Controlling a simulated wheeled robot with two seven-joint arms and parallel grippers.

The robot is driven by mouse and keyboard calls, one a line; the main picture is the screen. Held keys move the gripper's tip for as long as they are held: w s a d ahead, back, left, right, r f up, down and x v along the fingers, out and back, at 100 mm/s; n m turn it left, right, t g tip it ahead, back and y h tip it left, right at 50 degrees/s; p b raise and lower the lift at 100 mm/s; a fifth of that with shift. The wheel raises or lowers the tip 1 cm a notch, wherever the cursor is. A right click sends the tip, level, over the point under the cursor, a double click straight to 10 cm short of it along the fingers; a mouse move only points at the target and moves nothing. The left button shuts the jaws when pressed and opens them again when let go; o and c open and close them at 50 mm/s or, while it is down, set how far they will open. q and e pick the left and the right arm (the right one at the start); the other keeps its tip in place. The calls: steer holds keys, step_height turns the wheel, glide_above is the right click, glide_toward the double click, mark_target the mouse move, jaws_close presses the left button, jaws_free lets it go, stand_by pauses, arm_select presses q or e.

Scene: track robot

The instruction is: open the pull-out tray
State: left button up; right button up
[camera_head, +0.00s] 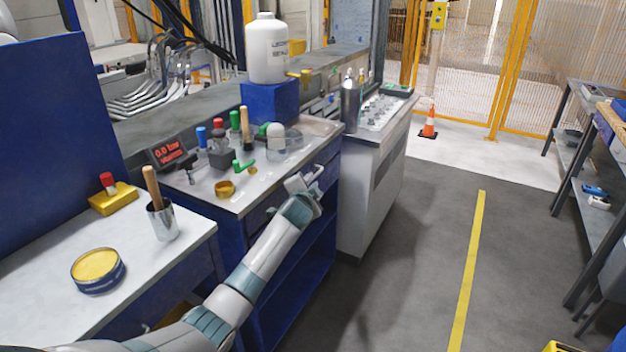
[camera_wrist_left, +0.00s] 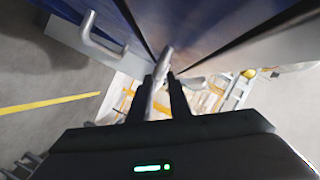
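The blue workbench cabinet (camera_head: 292,283) has a light worktop, and its front faces the aisle. The tray front is seen at a steep slant, and the tray looks closed. My left gripper (camera_head: 308,182) is at the upper part of this front, just below the worktop edge. In the left wrist view, my left gripper (camera_wrist_left: 162,86) has its two dark fingers close on either side of a grey bar handle (camera_wrist_left: 166,52), which fills the gap between them. A second grey handle (camera_wrist_left: 100,42) shows to the left. My right gripper is in neither view.
The worktop (camera_head: 262,186) carries several small tools and a clear container. A white bottle (camera_head: 267,48) stands on a blue block (camera_head: 270,103). A white cabinet (camera_head: 372,185) stands beyond.

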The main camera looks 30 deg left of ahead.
mark_target(313, 179)
arm_select(q)
steer(key=shift+x, duration=2.05)
jaws_close()
